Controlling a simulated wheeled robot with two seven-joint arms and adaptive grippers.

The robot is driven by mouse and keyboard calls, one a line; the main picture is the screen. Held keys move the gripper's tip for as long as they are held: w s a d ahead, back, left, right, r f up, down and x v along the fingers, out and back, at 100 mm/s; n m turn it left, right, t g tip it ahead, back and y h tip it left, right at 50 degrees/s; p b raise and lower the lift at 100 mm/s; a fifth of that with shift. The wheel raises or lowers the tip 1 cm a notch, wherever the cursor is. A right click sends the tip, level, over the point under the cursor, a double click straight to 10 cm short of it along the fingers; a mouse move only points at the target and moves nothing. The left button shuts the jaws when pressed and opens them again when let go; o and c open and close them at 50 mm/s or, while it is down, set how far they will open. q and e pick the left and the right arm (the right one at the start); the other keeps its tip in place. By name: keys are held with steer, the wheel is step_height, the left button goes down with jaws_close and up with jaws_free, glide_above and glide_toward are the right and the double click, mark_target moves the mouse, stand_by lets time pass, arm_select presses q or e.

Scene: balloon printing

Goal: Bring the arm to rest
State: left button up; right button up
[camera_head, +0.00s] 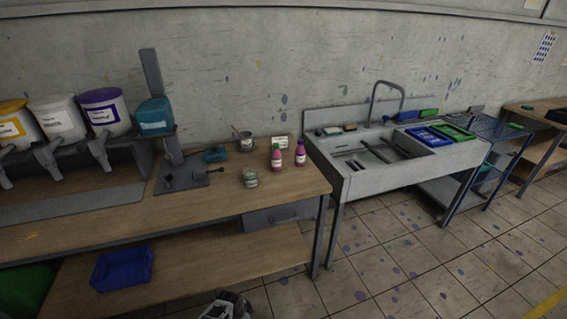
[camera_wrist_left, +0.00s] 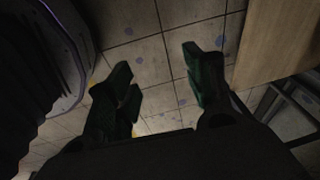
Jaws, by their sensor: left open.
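My left gripper (camera_wrist_left: 162,80) shows in the left wrist view with its two dark green fingers spread apart. Nothing is between the fingers, and tiled floor lies beyond them. In the head view, a small white and dark part of what seems to be my own arm (camera_head: 228,305) shows at the bottom edge, below the workbench (camera_head: 300,192). The fingers cannot be made out there. My right gripper is in neither view.
A blue bin (camera_head: 122,268) sits on the lower shelf. A sink (camera_head: 400,173) stands to the right. The tiled floor (camera_head: 400,265) in front is clear.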

arm_select(q)
steer(key=s+a+f+n, duration=0.3)
steer(key=s+a+f, duration=0.1)
steer(key=s, duration=1)
steer(key=s+a+f+n+y, duration=0.1)
steer(key=s+a+f+n, duration=0.2)
steer(key=s, duration=1)
steer(key=s+a+f+n, duration=0.4)
steer(key=s+f, duration=0.5)
steer(key=s, duration=0.5)
steer(key=shift+s+a+n+g+y, duration=0.3)
steer(key=shift+s+n+g+y, duration=0.1)
steer(key=shift+n, duration=0.2)
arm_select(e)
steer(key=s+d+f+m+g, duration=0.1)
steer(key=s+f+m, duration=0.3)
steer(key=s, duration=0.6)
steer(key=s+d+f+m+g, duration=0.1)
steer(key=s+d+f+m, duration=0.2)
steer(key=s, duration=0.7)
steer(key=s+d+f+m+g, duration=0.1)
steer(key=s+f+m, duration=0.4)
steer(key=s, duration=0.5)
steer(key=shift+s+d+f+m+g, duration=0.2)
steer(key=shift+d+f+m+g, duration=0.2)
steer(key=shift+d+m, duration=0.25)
